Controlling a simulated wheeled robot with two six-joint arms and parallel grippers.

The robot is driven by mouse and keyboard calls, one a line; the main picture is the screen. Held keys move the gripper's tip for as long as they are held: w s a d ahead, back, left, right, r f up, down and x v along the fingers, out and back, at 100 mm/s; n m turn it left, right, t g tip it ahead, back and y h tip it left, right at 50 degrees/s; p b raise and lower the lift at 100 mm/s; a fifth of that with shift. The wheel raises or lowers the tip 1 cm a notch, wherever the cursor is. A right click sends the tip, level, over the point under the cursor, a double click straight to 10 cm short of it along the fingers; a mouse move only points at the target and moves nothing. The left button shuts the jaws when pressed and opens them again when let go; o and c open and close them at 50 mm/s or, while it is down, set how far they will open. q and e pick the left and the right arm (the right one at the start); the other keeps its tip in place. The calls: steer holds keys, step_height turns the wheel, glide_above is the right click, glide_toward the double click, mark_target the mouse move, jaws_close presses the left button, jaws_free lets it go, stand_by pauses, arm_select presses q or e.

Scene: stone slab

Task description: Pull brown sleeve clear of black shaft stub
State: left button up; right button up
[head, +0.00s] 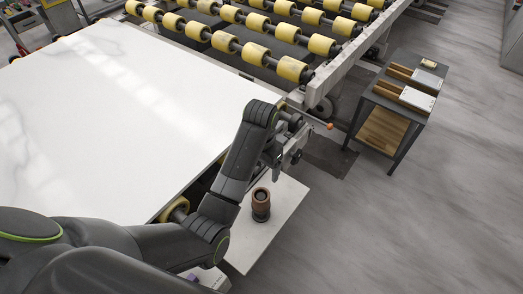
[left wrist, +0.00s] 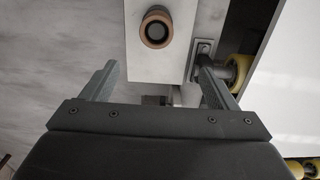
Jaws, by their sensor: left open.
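The brown sleeve (head: 261,199) sits upright around the black shaft stub (head: 261,215) on a white board beside the slab. In the left wrist view the sleeve (left wrist: 156,28) shows from above as a brown ring with a dark centre, ahead of the fingers. My left gripper (left wrist: 158,75) is open and empty, its two fingers apart and short of the sleeve. In the head view the left gripper (head: 292,150) is beyond the sleeve and partly hidden by its own arm. My right gripper is not in view.
The white board (head: 260,240) has bare room around the stub. A large white stone slab (head: 110,110) lies to the left, with yellow rollers (head: 291,69) behind it. A dark side table (head: 420,75) holding trays stands at the right on open grey floor.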

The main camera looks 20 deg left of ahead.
arm_select(q)
steer(key=b, duration=0.2)
glide_above(261, 196)
step_height(261, 196, down, 6)
steer(key=shift+s+r, duration=0.1)
step_height(261, 196, down, 5)
steer(key=shift+f+p, duration=0.1)
steer(key=shift+p, duration=0.25)
step_height(261, 196, down, 5)
steer(key=shift+r, duration=0.2)
steer(key=shift+f, duration=0.45)
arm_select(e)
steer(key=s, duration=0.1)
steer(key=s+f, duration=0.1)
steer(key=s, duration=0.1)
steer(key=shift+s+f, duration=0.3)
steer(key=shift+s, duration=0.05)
arm_select(q)
steer(key=shift+c, duration=0.3)
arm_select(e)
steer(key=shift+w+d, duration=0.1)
